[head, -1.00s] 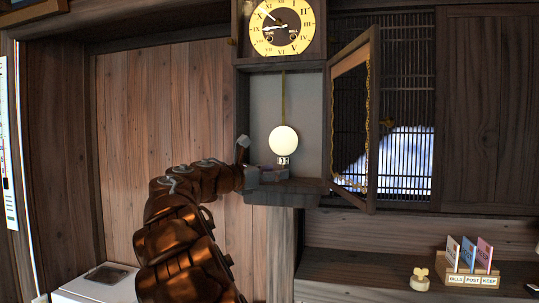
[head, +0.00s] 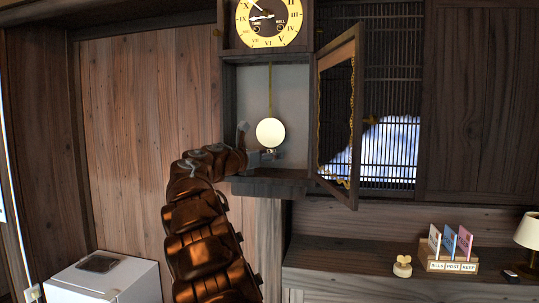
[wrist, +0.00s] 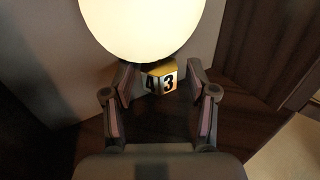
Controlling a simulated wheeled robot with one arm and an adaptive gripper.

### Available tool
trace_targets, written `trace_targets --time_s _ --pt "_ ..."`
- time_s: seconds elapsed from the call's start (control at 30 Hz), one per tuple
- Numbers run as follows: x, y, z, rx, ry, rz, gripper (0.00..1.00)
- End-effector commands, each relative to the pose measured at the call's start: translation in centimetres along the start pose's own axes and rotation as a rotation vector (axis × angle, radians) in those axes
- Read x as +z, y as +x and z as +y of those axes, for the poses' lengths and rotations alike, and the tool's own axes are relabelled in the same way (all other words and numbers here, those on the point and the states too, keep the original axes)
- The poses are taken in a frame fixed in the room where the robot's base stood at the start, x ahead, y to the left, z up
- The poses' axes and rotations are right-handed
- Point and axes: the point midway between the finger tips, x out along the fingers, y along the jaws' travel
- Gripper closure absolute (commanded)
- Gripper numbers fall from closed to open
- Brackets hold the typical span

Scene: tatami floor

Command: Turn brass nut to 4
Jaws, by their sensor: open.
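The brass nut (wrist: 160,78) hangs right under the pale round pendulum bob (wrist: 142,25) in the wrist view. In the head view the bob (head: 270,132) hangs inside the open clock case, and the nut is mostly hidden by my gripper (head: 258,150). In the wrist view my gripper (wrist: 161,85) is open, with one finger on each side of the nut and gaps visible between fingers and nut.
The clock dial (head: 268,20) is above the case. The glazed clock door (head: 337,115) stands open to the right. The case floor (head: 268,185) is below my gripper. A shelf at lower right holds a card holder (head: 452,265), a small knobbed object (head: 402,266) and a lamp (head: 527,232).

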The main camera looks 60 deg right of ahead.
Motion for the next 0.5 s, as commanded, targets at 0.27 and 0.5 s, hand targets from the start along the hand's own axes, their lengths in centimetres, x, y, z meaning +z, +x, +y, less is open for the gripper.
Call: trace_targets --time_s 0.27,0.5 --pt "0.04 0.23 -0.05 0.0 0.001 0.0 0.44" --pt "0.05 0.22 -0.06 0.0 0.001 0.0 0.69"
